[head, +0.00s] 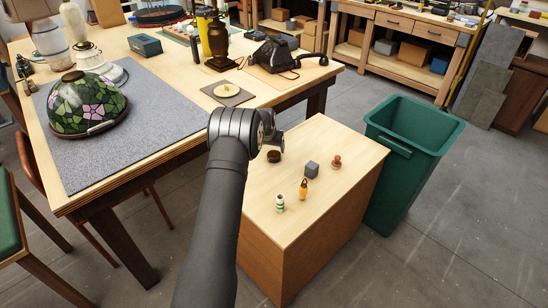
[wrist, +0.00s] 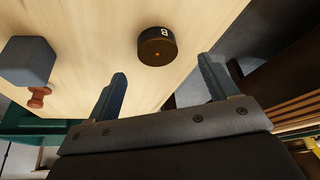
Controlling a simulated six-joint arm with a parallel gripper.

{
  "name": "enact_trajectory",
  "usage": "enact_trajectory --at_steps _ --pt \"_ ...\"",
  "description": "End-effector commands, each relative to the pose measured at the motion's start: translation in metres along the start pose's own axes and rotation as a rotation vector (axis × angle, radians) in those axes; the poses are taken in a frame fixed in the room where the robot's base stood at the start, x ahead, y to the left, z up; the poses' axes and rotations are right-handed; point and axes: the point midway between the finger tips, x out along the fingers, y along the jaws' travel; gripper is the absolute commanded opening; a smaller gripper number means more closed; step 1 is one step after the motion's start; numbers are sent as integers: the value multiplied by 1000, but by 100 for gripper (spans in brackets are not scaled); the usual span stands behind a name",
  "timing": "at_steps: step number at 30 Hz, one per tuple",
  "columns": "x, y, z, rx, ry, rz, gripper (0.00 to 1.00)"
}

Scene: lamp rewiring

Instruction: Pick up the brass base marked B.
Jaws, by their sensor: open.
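The brass base marked B (wrist: 157,46) is a short, dark round piece with a pale letter B on its side, standing on the light wooden cabinet top. In the head view it is a small dark brown disc (head: 274,157) near the cabinet's far left part, just below my wrist. My gripper (wrist: 163,88) is open and empty. Its two fingers point toward the cabinet top, with the base beyond their tips and roughly between them, apart from both. In the head view my gripper (head: 272,139) is mostly hidden by my wrist.
On the cabinet top (head: 345,145) stand a grey cube (head: 312,169), a reddish-brown turned piece (head: 337,161), an orange piece (head: 303,189) and a green-and-white striped piece (head: 280,203). A green bin (head: 410,150) stands right of it. The workbench with a stained-glass shade (head: 86,103) is left.

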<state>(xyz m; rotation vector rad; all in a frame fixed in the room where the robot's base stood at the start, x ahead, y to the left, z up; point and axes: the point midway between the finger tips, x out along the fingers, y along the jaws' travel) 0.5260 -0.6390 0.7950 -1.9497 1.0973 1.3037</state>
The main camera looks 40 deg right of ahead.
Motion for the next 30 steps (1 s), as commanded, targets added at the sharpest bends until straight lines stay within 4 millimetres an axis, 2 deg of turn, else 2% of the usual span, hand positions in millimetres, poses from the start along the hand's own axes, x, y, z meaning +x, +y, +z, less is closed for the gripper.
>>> enact_trajectory --at_steps 8,18,23,30 --pt "17 1 0 0 0 0 79" --pt "56 5 -3 0 0 0 79" --pt "64 5 -3 -1 1 -1 79" --pt "64 5 -3 -1 1 -1 79"
